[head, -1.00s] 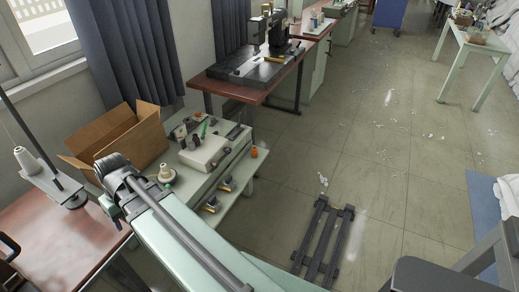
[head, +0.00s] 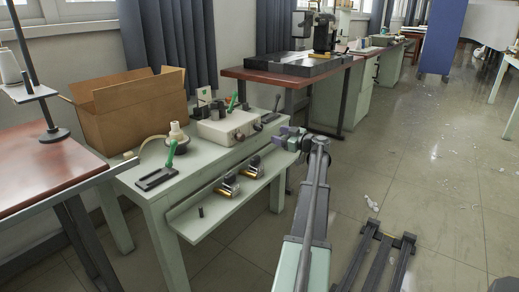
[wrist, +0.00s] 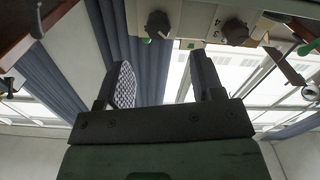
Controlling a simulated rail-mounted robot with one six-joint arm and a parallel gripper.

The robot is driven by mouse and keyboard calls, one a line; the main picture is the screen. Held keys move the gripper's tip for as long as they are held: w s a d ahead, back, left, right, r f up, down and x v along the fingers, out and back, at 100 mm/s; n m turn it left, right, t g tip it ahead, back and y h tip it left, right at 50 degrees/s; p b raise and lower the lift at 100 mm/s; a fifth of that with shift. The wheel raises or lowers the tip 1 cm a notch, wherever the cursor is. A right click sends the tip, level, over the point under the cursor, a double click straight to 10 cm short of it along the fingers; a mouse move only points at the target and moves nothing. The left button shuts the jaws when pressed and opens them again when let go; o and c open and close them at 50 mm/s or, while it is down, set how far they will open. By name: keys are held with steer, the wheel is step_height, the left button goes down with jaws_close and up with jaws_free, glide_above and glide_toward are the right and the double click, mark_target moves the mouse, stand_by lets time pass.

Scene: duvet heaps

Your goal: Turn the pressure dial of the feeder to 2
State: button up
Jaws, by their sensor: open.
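The feeder (head: 226,126) is a pale box on the light green bench in the head view, with small dark knobs on its front. In the wrist view two dark round dials, a left one (wrist: 158,24) and a right one (wrist: 235,32), sit on a pale panel at the top edge. In the head view my gripper (head: 288,140) is right of the feeder, by the bench end.
The bench (head: 150,205) also holds a green-handled tool (head: 170,155) and a cone-shaped spool (head: 177,133). A cardboard box (head: 130,108) stands behind at left. Brass-ended cylinders (head: 228,187) lie on the lower shelf. A red-brown table (head: 262,75) stands behind. Floor right of the bench is mostly open.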

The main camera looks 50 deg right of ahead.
mark_target(261, 128)
steer(key=w, duration=1)
steer(key=shift+w+r, duration=0.2)
steer(key=shift+w, duration=0.2)
steer(key=c, duration=0.9)
